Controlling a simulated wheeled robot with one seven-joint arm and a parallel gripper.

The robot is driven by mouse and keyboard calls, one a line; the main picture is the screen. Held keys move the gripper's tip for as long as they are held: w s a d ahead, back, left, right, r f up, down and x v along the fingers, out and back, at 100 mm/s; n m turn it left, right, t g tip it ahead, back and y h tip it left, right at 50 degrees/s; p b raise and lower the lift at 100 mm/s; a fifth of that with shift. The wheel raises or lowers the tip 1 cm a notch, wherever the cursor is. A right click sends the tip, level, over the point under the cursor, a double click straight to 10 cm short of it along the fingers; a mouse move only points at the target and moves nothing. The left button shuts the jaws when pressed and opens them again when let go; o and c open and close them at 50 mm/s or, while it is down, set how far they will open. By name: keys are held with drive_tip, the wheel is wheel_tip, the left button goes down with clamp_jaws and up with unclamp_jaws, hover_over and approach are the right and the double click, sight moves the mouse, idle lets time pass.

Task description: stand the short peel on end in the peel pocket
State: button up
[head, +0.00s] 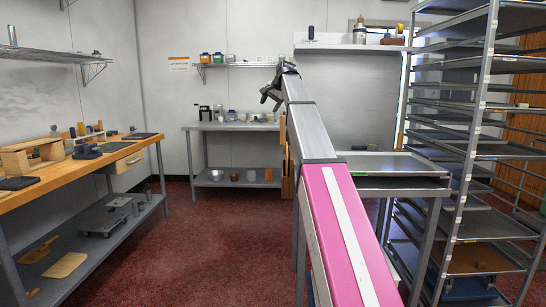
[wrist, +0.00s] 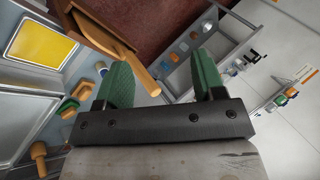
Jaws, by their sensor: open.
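My gripper (head: 270,95) is raised at the end of my arm, in front of the back wall. In the wrist view its two green fingers (wrist: 165,78) are apart, with nothing held between them. A light wooden handle (wrist: 143,73) reaches from a brown wooden piece (wrist: 98,30) into the gap beside the left finger; I cannot tell how near it is. Whether these are the short peel and its pocket is unclear. In the head view, upright wooden pieces (head: 287,176) show left of my arm, partly hidden by it. A paddle-shaped wooden board (head: 36,254) lies on the left bench's lower shelf.
The wooden bench (head: 150,150) on the left carries boxes and tools. A steel table (head: 232,126) with small containers stands at the back. A tall tray rack (head: 470,150) and a steel counter (head: 385,163) are on the right. The red floor (head: 190,245) is clear between them.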

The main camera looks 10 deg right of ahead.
wheel_tip(320, 180, down, 13)
drive_tip(key=s+m+t, duration=0.2)
drive_tip(key=m+t, duration=0.4)
drive_tip(key=m, duration=0.1)
drive_tip(key=s+f+n+g+h, duration=0.1)
drive_tip(key=s+f+n+g, duration=0.1)
drive_tip(key=s+f, duration=0.7)
drive_tip(key=s+f+n+g+h, duration=0.1)
drive_tip(key=s+f, duration=0.9)
drive_tip(key=f, duration=1)
drive_tip(key=s+f+n+g+h, duration=0.2)
drive_tip(key=s+f+n, duration=0.3)
drive_tip(key=s+f, duration=0.4)
wheel_tip(320, 180, down, 6)
drive_tip(key=shift+s+d+f+g, duration=0.1)
drive_tip(key=shift+s+d+g, duration=0.15)
drive_tip(key=shift+g, duration=0.65)
drive_tip(key=s+f+n+g, duration=0.1)
drive_tip(key=s+f+n, duration=0.1)
drive_tip(key=s, duration=0.2)
drive_tip(key=s+f+n+g, duration=0.1)
drive_tip(key=s+f+g, duration=0.1)
drive_tip(key=s+f, duration=0.1)
drive_tip(key=s+f+n+g, duration=0.2)
drive_tip(key=s+f, duration=0.1)
drive_tip(key=s, duration=0.2)
drive_tip(key=shift+f+n, duration=0.1)
drive_tip(key=shift+n, duration=0.2)
drive_tip(key=shift+c, duration=0.3)
